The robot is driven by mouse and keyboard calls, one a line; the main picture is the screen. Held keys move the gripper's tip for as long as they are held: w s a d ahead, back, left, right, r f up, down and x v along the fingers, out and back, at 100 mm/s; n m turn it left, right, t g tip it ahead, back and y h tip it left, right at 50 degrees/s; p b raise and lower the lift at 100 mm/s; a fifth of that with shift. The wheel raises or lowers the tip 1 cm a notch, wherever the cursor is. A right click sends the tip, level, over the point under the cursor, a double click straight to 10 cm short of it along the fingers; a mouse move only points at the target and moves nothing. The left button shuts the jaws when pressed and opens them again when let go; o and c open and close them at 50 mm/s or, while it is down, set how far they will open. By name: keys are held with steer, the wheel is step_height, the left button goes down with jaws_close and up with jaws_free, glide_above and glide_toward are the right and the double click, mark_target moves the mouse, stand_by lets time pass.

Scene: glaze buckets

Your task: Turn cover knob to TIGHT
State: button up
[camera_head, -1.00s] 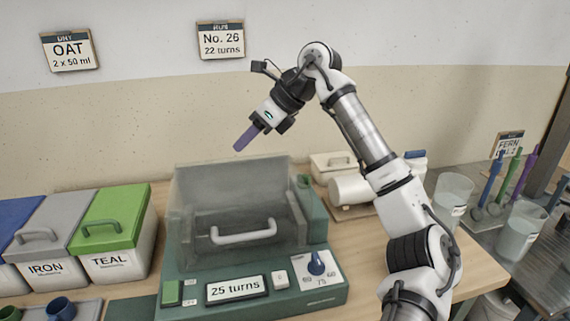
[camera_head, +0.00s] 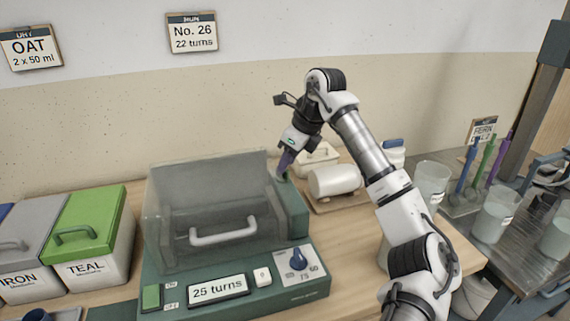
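The green machine (camera_head: 160,285) stands on the bench with a clear cover (camera_head: 205,190) with a white handle (camera_head: 223,232). A small green knob (camera_head: 283,176) sits on top of the machine's back right part, beside the cover; I take it as the cover knob. Its marking cannot be read here.
The display (camera_head: 218,289) reads "25 turns", with a blue dial (camera_head: 298,259) to its right. A white roller-shaped object (camera_head: 335,180) and a white lidded box (camera_head: 316,158) stand close right of my gripper. Lidded bins, such as the green-lidded TEAL one (camera_head: 88,225), stand at left.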

steer(key=shift+x, duration=1.15)
jaws_close()
steer(key=m+b, duration=0.2)
steer(key=m+t+h+b, duration=0.1)
steer(key=m, duration=0.2)
steer(key=shift+s+f+t+b, duration=0.1)
steer(key=shift+t+b, duration=0.2)
steer(key=shift+b, duration=0.1)
steer(key=shift+a+m+t+h+b, duration=0.15)
steer(key=shift+m+h+b, duration=0.3)
steer(key=shift+m, duration=0.5)
steer(key=shift+m+t+h+b, duration=0.3)
steer(key=shift+m+b, duration=0.25)
steer(key=shift+m, duration=0.4)
steer(key=shift+r, duration=0.2)
